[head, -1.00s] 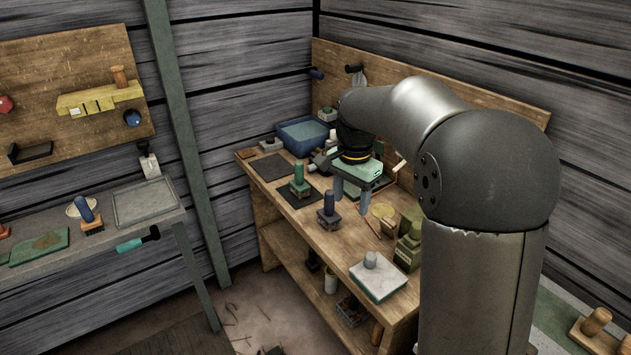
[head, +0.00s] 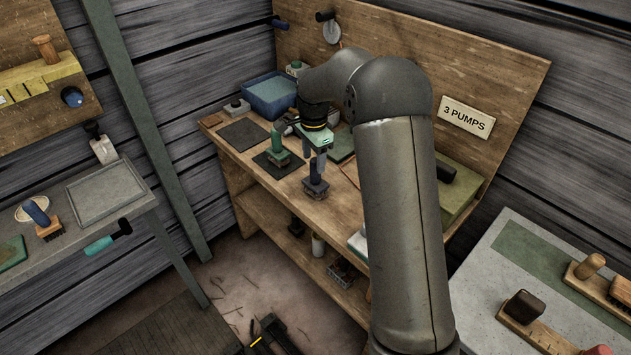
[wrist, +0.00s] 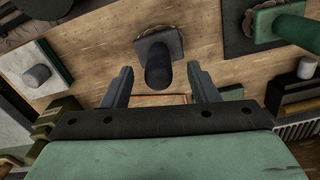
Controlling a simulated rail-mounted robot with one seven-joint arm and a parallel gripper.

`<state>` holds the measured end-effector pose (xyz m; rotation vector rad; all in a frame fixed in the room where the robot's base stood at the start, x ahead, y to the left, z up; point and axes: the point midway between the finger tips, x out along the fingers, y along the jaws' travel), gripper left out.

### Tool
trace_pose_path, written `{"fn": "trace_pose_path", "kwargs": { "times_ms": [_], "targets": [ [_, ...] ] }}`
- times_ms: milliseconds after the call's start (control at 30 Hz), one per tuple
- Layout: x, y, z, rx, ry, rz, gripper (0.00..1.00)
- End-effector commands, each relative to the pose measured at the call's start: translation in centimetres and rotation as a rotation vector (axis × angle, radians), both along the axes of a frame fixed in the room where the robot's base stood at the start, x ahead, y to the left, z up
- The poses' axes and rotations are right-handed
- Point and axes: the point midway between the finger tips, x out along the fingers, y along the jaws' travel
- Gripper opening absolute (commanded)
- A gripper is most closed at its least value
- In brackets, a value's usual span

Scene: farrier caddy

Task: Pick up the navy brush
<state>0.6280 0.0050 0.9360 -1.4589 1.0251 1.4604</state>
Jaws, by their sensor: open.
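The navy brush (head: 315,185) stands upright on the wooden bench, with a dark navy handle on a greyish square block. My gripper (head: 314,161) is open just above it, fingers pointing down at the handle. In the wrist view the navy brush (wrist: 158,62) lies between and slightly beyond the two fingertips of my gripper (wrist: 160,76), with gaps on both sides. A green-handled brush (head: 278,143) stands behind it to the left on a dark mat; it also shows in the wrist view (wrist: 285,22). My fingers partly cover the navy handle in the head view.
A blue tub (head: 271,98) stands at the bench's back. A green box (head: 460,200) is right of my arm. Another blue-handled brush (head: 36,212) with a wooden block is on the left grey table. Bench surface (head: 275,181) in front of the green brush is clear.

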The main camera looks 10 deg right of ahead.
Motion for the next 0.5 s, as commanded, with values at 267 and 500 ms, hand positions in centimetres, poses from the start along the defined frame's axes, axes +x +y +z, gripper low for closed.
{"fn": "trace_pose_path", "kwargs": {
  "times_ms": [267,500],
  "targets": [
    [-0.1,-0.2,-2.1,-0.001,0.002,0.001,0.54],
    [-0.1,-0.5,-5.5,0.0,0.001,0.001,0.54]
  ]
}}
